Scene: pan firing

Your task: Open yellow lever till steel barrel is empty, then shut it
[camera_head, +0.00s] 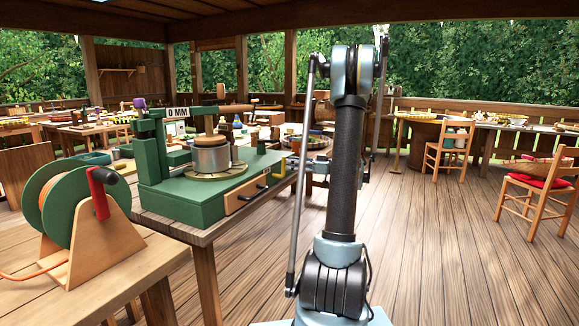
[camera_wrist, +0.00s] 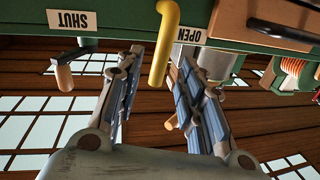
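The steel barrel (camera_head: 211,156) stands upright on a round plate on the green press (camera_head: 190,205). Its contents cannot be seen. The yellow lever (camera_head: 279,170) is at the press's right end. In the wrist view, which is upside down, the yellow lever (camera_wrist: 166,35) lies close beside the OPEN label (camera_wrist: 190,35), away from the SHUT label (camera_wrist: 72,20). My gripper (camera_wrist: 158,66) is open, its two fingers on either side of the lever's free end, with gaps visible. In the head view my gripper is mostly hidden behind my arm.
A green hose reel (camera_head: 75,210) with a red handle is on the near-left table. A wooden-handled part (camera_wrist: 64,76) juts out near the SHUT label. Open floor (camera_head: 430,240) lies to the right.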

